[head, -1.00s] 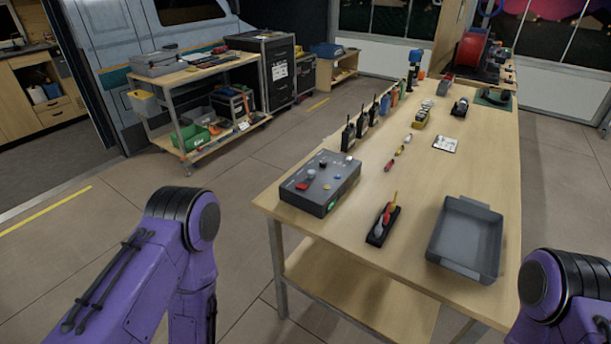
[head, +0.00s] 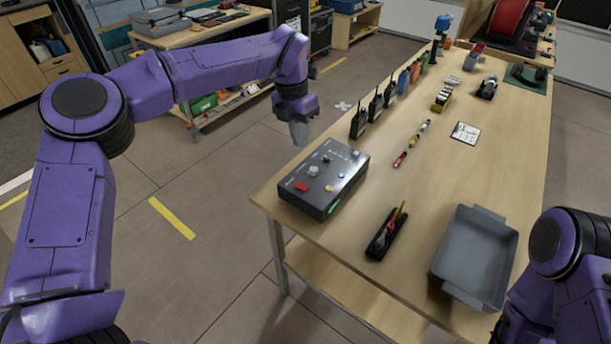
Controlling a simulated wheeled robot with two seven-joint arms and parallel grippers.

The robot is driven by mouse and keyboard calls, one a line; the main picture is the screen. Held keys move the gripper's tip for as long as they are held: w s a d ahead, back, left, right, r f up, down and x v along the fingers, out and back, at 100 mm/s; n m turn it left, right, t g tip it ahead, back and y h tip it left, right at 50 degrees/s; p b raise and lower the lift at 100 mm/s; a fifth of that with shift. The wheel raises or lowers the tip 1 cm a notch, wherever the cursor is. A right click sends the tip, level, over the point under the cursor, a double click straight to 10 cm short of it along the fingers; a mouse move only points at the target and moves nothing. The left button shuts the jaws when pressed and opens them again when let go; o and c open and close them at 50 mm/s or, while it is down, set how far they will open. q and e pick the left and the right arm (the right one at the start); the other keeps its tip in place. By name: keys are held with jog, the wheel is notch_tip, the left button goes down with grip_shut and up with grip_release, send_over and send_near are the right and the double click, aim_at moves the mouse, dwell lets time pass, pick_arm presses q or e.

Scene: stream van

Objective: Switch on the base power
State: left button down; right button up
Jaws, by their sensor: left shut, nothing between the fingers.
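A dark grey control box (head: 323,180), likely the base unit, stands at the near left corner of the wooden table. Its sloped top carries a red rectangular switch (head: 302,187), a grey knob (head: 312,171), a blue button (head: 341,175), a yellow button (head: 329,188) and a small red one. A green patch shows on its front edge. My left gripper (head: 300,140) points down, shut and empty, just beyond the table's left edge, behind and left of the box and apart from it. My right arm shows at the lower right; its gripper is out of view.
Several black radios (head: 359,124) stand in a row along the table's left edge behind the box. A black holder with tools (head: 386,234) and a grey tray (head: 474,256) lie to the right. The wooden table (head: 440,190) is bare between them.

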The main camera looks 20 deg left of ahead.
aim_at(306, 188)
pick_arm(q)
jog(key=f+p, duration=0.1)
jog(key=f, duration=0.3)
jog(key=d+f+p, duration=0.1)
jog(key=f+p, duration=0.1)
jog(key=f, duration=0.3)
jog(key=f+p, duration=0.1)
jog(key=f, duration=0.4)
jog(key=shift+s+d+f, duration=0.1)
jog(key=shift+d+f, duration=0.05)
jog(key=shift+d, duration=0.1)
pick_arm(e)
notch_tip(306, 188, up, 4)
jog(key=shift+w+r, duration=0.1)
jog(key=shift+w, duration=0.05)
